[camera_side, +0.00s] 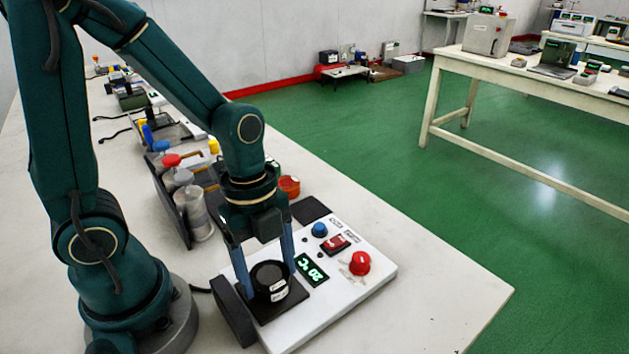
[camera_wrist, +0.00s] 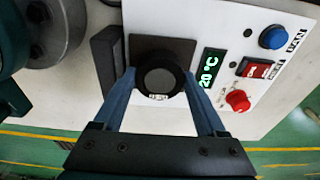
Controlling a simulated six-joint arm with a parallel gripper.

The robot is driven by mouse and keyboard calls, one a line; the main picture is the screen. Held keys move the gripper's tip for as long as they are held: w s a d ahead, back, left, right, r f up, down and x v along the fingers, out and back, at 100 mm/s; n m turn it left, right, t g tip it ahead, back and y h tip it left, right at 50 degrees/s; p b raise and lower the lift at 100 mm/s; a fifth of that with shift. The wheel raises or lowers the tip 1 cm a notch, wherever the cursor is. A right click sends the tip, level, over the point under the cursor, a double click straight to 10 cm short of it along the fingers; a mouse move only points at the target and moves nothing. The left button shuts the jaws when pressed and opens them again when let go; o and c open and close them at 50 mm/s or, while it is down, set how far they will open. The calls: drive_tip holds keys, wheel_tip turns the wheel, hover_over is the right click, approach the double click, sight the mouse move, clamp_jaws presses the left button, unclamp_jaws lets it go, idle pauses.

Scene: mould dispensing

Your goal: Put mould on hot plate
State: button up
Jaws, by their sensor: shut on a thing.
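The mould is a round black piece (camera_side: 270,281) with a white label on its side, upright at the dark square heating surface of the hot plate (camera_side: 345,284). The hot plate is a white box with a green display reading 20 °C, a red switch, a blue knob and a red knob. My gripper (camera_side: 268,272) points down with its blue fingers on either side of the mould, shut on it. In the wrist view the mould (camera_wrist: 160,82) lies between the fingertips, over the dark square (camera_wrist: 147,50). I cannot tell whether its underside touches the plate.
A dark block (camera_side: 234,312) stands against the hot plate's left side. A rack with capped bottles (camera_side: 190,195) and an orange-red container (camera_side: 289,186) stand behind my gripper. The table is clear to the right of the hot plate.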

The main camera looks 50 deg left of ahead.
drive_tip(key=shift+f, duration=0.25)
drive_tip(key=o, duration=1.5)
drive_tip(key=shift+c, duration=0.2)
drive_tip(key=shift+r, duration=0.1)
drive_tip(key=shift+r, duration=3.4)
